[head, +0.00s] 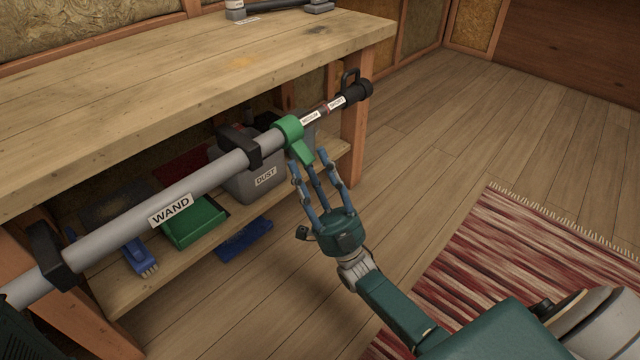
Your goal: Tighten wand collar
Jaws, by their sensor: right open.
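The grey wand (205,182) runs diagonally along the front of the workbench, held in dark clips and marked WAND. A green collar (291,129) with a lever tab pointing down sits around it near its upper right end. Beyond the collar are small white labels and a red mark on a thinner section, then a black end with a loop handle (352,88). My right gripper (316,160) is open just below the collar, its fingers pointing up at the green tab. Whether a finger touches the tab I cannot tell. My left gripper is not in view.
The wooden workbench (120,110) stands at left. Its lower shelf holds a grey bin (258,183) marked DUST, a green dustpan (195,222) and blue brushes (140,258). A red striped rug (520,270) lies on the floor at right. The floor behind is clear.

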